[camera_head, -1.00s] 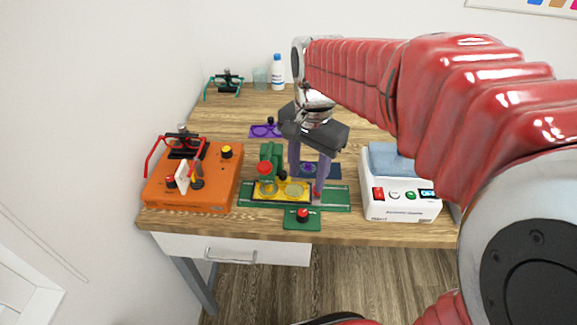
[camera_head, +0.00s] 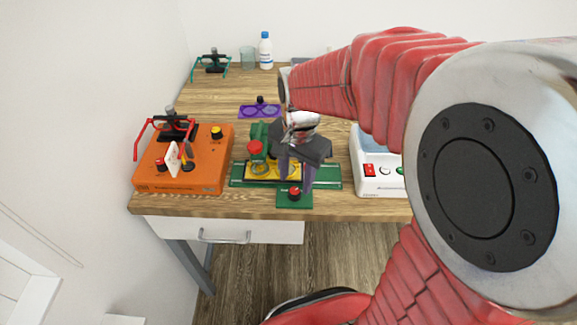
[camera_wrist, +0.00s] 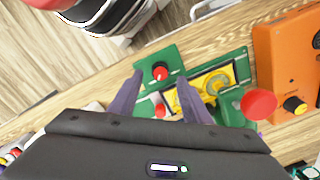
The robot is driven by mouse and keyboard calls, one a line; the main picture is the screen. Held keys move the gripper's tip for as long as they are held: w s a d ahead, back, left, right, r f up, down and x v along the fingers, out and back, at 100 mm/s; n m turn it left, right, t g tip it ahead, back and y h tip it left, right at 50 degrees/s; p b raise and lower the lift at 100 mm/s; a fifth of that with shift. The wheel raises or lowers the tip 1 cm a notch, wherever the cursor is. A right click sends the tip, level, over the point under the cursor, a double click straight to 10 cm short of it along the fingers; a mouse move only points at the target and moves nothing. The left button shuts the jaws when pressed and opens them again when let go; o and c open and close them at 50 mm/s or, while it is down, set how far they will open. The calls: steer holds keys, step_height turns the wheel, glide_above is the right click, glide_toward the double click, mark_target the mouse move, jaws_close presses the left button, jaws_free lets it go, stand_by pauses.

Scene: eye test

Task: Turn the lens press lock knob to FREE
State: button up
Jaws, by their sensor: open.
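The lens press is a green base (camera_head: 238,183) with a yellow plate (camera_head: 260,171) and a green post topped by a red knob (camera_head: 255,147); that knob also shows in the wrist view (camera_wrist: 259,103). A second red knob (camera_head: 295,193), probably the lock knob, stands on a green tab at the front of the base. My gripper (camera_head: 295,184) is open and empty above this tab. In the wrist view the tab's red knob (camera_wrist: 159,72) shows between the open fingertips (camera_wrist: 160,76); I cannot tell the height gap. Any FREE marking is too small to read.
An orange box (camera_head: 205,170) with knobs and red-framed glasses stands left of the press. A white device (camera_head: 370,185) stands to the right, partly behind my arm. A purple tray (camera_head: 258,111), a bottle (camera_head: 265,52) and green glasses (camera_head: 212,62) are farther back.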

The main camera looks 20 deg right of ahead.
mark_target(295, 191)
steer(key=shift+f, duration=2.25)
steer(key=shift+c, duration=0.6)
steer(key=c, duration=0.9)
steer(key=shift+d, duration=0.1)
